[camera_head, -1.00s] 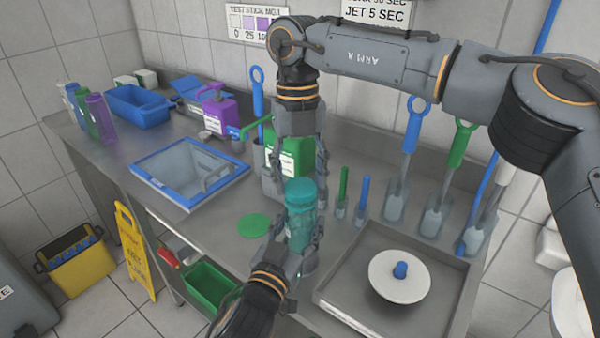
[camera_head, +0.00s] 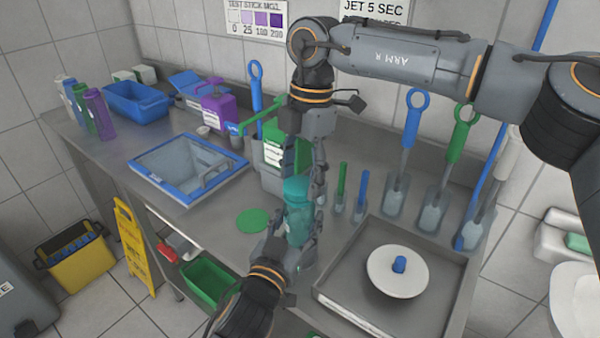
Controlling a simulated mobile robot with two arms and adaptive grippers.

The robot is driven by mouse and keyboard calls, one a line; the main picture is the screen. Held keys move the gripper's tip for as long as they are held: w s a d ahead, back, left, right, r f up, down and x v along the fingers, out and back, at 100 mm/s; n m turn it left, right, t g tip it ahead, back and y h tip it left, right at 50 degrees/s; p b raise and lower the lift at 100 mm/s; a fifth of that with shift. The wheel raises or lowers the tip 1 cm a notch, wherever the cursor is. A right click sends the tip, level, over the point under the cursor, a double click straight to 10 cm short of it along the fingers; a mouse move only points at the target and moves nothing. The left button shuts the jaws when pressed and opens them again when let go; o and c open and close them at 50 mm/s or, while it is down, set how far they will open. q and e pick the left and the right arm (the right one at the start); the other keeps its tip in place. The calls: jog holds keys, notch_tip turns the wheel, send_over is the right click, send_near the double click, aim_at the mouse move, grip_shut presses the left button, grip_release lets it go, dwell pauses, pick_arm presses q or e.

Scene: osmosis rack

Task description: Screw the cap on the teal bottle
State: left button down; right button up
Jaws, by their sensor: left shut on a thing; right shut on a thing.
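The teal bottle (camera_head: 299,224) stands upright near the middle of the steel counter. Its teal cap (camera_head: 297,187) sits at its top; I cannot tell how far it is threaded. My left gripper (camera_head: 293,243) comes from below and is shut on the bottle's body, one finger on each side. My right gripper (camera_head: 305,183) points down from above and is shut on the cap, with one finger plain on its right side. The other finger is mostly hidden.
A green jug (camera_head: 274,150) stands close behind the bottle. A green disc (camera_head: 252,220) lies left of it. A grey tray (camera_head: 440,300) with a white disc (camera_head: 398,272) is on the right. Green and blue handled tools (camera_head: 341,190) stand right of the bottle. A blue-framed basin (camera_head: 150,190) is left.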

jog(key=m, duration=0.6)
jog(key=shift+s+t, duration=0.1)
jog(key=shift+t, duration=0.3)
jog(key=m, duration=0.6)
jog(key=shift+s+a+m+t, duration=0.1)
jog(key=shift+s+m+t, duration=0.1)
jog(key=shift+m+t, duration=0.1)
jog(key=shift+m, duration=0.4)
jog(key=shift+w, duration=0.1)
jog(key=o, duration=0.7)
jog(key=shift+r, duration=2.25)
